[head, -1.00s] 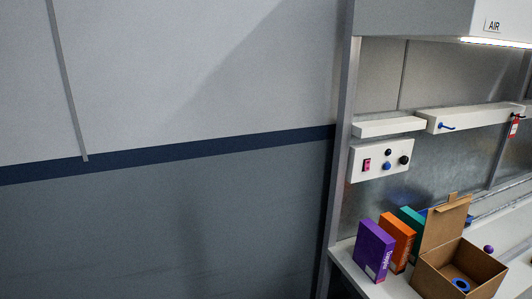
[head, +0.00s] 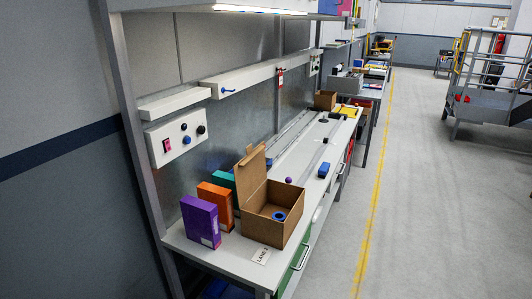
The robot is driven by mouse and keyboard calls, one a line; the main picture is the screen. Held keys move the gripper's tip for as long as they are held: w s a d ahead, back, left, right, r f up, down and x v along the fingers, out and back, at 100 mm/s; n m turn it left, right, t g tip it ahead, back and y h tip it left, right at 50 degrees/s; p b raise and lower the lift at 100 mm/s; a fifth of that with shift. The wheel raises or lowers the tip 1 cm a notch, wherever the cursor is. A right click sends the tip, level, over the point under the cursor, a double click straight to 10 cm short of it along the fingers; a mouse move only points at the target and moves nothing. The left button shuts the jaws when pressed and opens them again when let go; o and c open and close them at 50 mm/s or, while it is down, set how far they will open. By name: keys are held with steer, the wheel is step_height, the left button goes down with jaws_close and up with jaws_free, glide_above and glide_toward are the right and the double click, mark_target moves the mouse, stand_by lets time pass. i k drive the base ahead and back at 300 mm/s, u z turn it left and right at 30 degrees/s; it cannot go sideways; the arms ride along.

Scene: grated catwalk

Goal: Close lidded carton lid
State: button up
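The lidded carton (head: 270,224) is a brown cardboard box on the near end of a long white workbench, in the head view. Its lid (head: 250,180) stands up, open, at the carton's left side, with a small tab at its top. A blue ring-shaped object (head: 279,216) lies inside the carton. My gripper is not in view.
Purple (head: 201,220), orange (head: 216,204) and teal boxes stand left of the carton. A label card (head: 261,256) lies in front of it. A small purple ball (head: 288,180) and a blue block (head: 323,170) lie beyond it. The floor (head: 420,200) right of the bench is clear.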

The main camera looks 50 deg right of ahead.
mark_target(250, 173)
steer(key=u, duration=1.25)
steer(key=k, duration=0.1)
steer(key=z, duration=2.75)
steer(key=k, duration=0.9)
steer(key=u, duration=0.15)
steer(key=i, duration=0.8)
